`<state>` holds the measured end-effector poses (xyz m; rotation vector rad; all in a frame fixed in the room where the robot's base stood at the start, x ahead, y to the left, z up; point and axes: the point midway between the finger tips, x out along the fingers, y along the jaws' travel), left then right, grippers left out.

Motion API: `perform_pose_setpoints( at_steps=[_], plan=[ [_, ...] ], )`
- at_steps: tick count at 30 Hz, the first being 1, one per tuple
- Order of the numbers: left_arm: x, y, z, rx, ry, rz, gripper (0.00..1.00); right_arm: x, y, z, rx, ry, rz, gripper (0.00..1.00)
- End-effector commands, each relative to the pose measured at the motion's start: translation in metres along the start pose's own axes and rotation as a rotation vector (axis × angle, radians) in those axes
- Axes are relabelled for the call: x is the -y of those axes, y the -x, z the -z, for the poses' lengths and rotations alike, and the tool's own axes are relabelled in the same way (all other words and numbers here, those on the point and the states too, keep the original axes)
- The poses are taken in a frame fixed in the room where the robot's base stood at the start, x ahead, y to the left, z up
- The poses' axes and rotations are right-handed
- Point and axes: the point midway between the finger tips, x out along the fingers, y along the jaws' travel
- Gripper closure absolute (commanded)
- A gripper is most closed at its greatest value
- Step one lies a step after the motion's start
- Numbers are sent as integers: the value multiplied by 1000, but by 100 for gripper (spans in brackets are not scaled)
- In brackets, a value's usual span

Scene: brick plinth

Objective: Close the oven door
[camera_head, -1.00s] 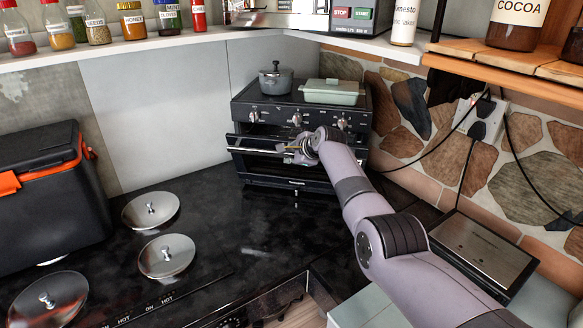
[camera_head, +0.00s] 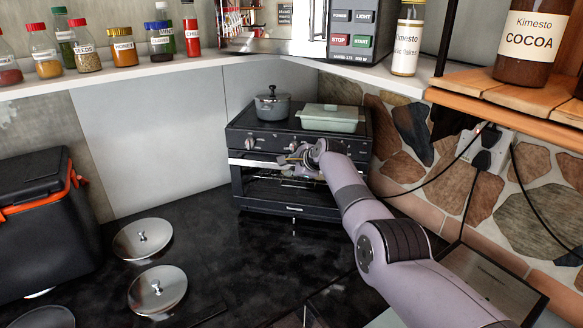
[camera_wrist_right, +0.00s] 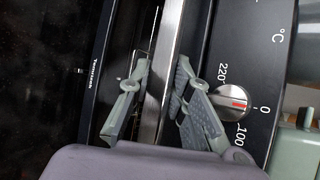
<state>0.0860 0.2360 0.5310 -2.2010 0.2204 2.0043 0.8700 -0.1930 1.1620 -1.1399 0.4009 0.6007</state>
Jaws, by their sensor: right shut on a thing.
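The small black oven (camera_head: 242,132) stands at the back of the dark counter, with knobs along its upper front. Its door (camera_head: 262,206) looks close to upright; I cannot tell whether it is fully flush. The silver handle bar (camera_head: 246,160) runs along the door's top edge. My right gripper (camera_head: 287,163) is at the handle, shut on it. In the right wrist view, the fingers of my right gripper (camera_wrist_right: 165,68) lie on either side of the handle bar (camera_wrist_right: 170,45), beside a knob (camera_wrist_right: 232,102). My arm hides the door's right part. My left gripper is out of view.
A grey pot (camera_head: 272,106) and a pale green lidded dish (camera_head: 328,121) sit on the oven top. Metal lids (camera_head: 158,288) lie on the counter at left, near a black box (camera_head: 45,220) with orange trim. A cable (camera_head: 430,180) hangs at right.

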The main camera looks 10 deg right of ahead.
Motion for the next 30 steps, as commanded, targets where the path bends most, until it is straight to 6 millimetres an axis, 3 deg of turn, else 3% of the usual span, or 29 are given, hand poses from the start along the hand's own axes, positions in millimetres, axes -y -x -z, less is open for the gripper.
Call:
perform_pose_setpoints(
  at_steps=[1,3,4,17,30],
  plan=[
    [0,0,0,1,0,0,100,12,5,-1,0,2,26,100],
    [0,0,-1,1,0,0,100,13,5,-1,0,2,26,100],
    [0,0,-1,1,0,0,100,13,5,-1,0,1,27,82],
    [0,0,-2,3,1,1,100,13,7,-1,1,0,28,83],
    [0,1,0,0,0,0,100,11,32,0,0,0,25,83]
  ],
)
